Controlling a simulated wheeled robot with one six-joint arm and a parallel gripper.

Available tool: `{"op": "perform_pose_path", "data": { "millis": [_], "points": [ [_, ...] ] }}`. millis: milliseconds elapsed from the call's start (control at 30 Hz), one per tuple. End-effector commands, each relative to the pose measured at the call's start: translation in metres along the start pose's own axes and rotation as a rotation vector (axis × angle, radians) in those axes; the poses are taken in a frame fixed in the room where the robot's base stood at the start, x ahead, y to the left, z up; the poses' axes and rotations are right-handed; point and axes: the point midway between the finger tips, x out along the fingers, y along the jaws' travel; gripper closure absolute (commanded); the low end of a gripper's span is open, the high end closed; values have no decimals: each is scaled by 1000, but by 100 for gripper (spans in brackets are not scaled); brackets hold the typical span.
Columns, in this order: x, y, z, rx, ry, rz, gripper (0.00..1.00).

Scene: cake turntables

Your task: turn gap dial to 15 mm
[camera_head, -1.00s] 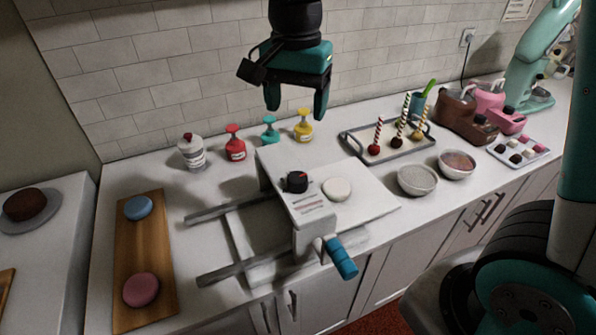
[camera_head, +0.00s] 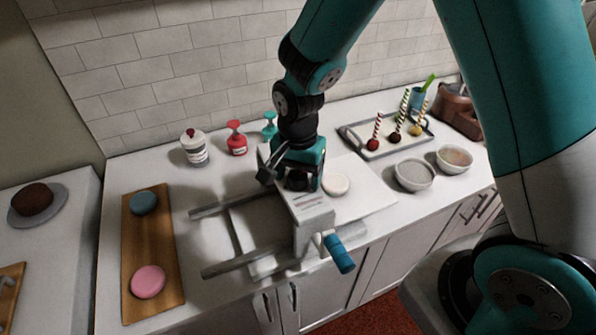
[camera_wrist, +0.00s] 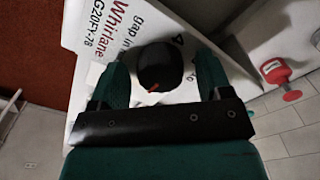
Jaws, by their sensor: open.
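The gap dial is a black round knob (camera_wrist: 160,67) with a red pointer mark, on the white machine (camera_head: 315,217). In the wrist view the knob sits between the two fingers of my gripper (camera_wrist: 162,75). The fingers are open, with a visible space on each side of the knob. The pointer lies on the knob's near side, toward the palm. Printing beside the knob reads "gap in" and "Whirlane G20FY-78"; the scale numbers are mostly hidden. In the head view my gripper (camera_head: 297,184) is down over the dial and largely hides it.
A white round piece (camera_head: 336,184) lies close right of my gripper on the machine's plate. A blue-handled crank (camera_head: 340,254) sticks out in front. A red bottle (camera_head: 236,139) and teal bottle (camera_head: 270,127) stand behind. Bowls (camera_head: 413,175) and a tray (camera_head: 350,143) are to the right.

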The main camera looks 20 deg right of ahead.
Motion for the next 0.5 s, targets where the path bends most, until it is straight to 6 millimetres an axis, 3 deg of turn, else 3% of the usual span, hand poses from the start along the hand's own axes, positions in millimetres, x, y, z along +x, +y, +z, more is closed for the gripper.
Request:
{"op": "perform_pose_path", "data": {
  "millis": [200, 400, 500],
  "points": [
    [0, 0, 0, 0, 0, 0, 28],
    [0, 0, 0, 0, 0, 1, 74],
    [0, 0, 0, 0, 0, 1, 78]
  ]
}}
